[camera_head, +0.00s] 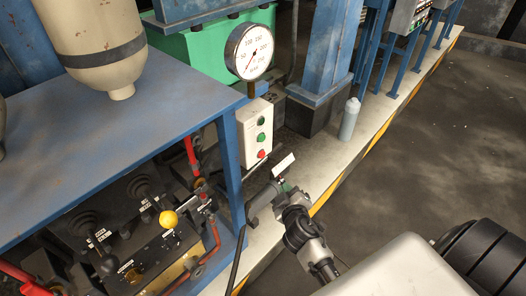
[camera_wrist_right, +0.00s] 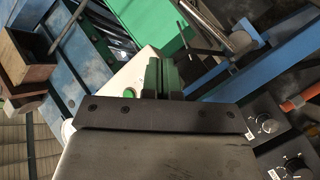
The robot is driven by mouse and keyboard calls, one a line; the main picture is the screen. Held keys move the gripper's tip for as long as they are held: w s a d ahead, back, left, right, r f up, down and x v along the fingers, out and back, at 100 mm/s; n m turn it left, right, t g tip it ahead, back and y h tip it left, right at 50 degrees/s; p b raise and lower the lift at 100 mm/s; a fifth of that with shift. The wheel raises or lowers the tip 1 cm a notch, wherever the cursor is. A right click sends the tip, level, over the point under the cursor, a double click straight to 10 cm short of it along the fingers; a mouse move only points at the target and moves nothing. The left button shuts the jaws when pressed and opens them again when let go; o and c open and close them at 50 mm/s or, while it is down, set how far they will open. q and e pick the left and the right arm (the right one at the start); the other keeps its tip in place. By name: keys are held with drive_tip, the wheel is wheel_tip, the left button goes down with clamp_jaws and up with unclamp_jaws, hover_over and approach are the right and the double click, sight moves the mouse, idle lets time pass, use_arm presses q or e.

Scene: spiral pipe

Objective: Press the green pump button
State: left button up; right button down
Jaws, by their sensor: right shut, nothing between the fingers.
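A white control box (camera_head: 254,118) is fixed to the blue frame below a gauge. I cannot read which is the pump button. My right gripper (camera_head: 284,184) is shut and empty, below and right of the box. In the right wrist view, its closed fingers (camera_wrist_right: 162,78) point at the white box (camera_wrist_right: 134,72), with one green button (camera_wrist_right: 129,93) just left of them. Contact cannot be judged. My left gripper is out of view.
A round pressure gauge (camera_head: 249,51) stands above the box. A blue bench (camera_head: 110,140) with levers and a yellow knob (camera_head: 168,219) under it lies left. A grey bottle (camera_head: 349,119) stands on the ledge right of the box. The dark floor (camera_head: 430,130) is open.

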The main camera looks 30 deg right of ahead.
sight(262, 138)
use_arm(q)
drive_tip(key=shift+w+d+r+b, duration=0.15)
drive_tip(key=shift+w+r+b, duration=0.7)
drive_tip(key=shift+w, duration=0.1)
use_arm(e)
wheel_tip(262, 138, up, 10)
drive_tip(key=d+t+h, duration=0.2)
drive_tip(key=d+h, duration=0.1)
drive_tip(key=shift+r+t, duration=0.2)
drive_tip(key=shift+t, duration=0.1)
drive_tip(key=shift+a, duration=0.1)
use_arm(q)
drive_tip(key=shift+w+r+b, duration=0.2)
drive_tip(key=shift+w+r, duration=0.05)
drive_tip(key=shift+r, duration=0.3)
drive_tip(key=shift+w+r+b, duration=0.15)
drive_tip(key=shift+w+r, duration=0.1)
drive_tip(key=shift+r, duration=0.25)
use_arm(e)
drive_tip(key=w+a, duration=0.2)
drive_tip(key=w, duration=0.6)
drive_tip(key=shift+w+a, duration=0.15)
drive_tip(key=shift+a, duration=0.25)
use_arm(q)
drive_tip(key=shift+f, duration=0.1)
use_arm(e)
drive_tip(key=shift+w, duration=0.1)
drive_tip(key=shift+w, duration=0.1)
